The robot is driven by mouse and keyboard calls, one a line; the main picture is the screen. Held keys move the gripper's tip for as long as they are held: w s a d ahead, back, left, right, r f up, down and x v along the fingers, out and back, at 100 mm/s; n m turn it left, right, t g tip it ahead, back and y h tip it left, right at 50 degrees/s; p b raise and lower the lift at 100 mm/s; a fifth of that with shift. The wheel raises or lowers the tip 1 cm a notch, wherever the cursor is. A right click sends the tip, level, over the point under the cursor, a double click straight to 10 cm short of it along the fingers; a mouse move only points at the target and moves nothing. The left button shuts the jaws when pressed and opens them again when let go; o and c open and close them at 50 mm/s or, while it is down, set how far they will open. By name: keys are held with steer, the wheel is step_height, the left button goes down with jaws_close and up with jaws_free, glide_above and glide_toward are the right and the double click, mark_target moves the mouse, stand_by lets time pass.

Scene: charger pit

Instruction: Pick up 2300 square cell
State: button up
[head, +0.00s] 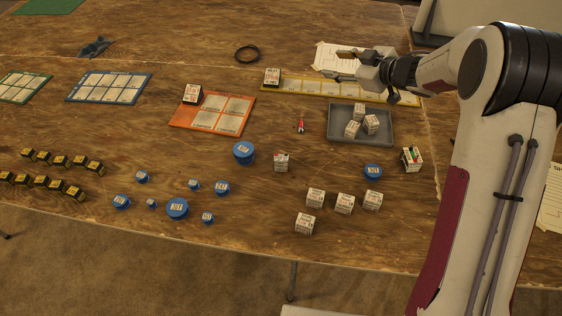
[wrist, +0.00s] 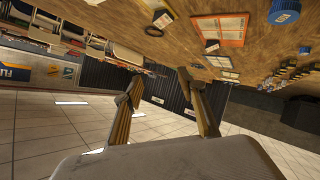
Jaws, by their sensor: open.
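Several white square cells with printed labels stand on the wooden table; the print is too small to tell which is the 2300. A loose group at the front includes one cell (head: 315,198); another cell (head: 281,162) stands alone behind it. A few more, such as this cell (head: 359,111), are in the grey tray (head: 385,135). My gripper (head: 338,64) is open and empty above the back of the table, far from the front cells. Its fingers also show in the wrist view (wrist: 158,80), tilted, with nothing between them.
Blue round cells (head: 177,208) and black-yellow blocks (head: 58,186) stand at front left. An orange board (head: 212,124) and yellow board (head: 310,86) each hold a dark-sided block. A red-tipped small item (head: 301,122) and black ring (head: 247,54) lie mid-table.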

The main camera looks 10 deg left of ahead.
steer(key=s+a+f+n+g+y, duration=0.2)
steer(key=s+f+g, duration=0.1)
steer(key=f, duration=0.3)
steer(key=s+a+f+n+g+y, duration=0.1)
steer(key=s+a+f+g, duration=0.15)
steer(key=f, duration=0.35)
steer(key=n+g+y, duration=0.1)
steer(key=n+g, duration=0.1)
steer(key=g, duration=0.3)
glide_toward(283, 158)
steer(key=shift+w+a+f, duration=0.1)
steer(key=shift+a+f, duration=0.25)
steer(key=shift+a, duration=0.2)
steer(key=shift+a+f, duration=0.35)
steer(key=shift+a, duration=0.2)
steer(key=shift+a, duration=0.1)
steer(key=shift+x, duration=1.2)
steer(key=shift+s+x, duration=0.1)
steer(key=shift+x, duration=1.2)
steer(key=shift+s+x, duration=0.15)
steer(key=shift+x, duration=1.15)
steer(key=shift+f, duration=0.1)
jaws_close()
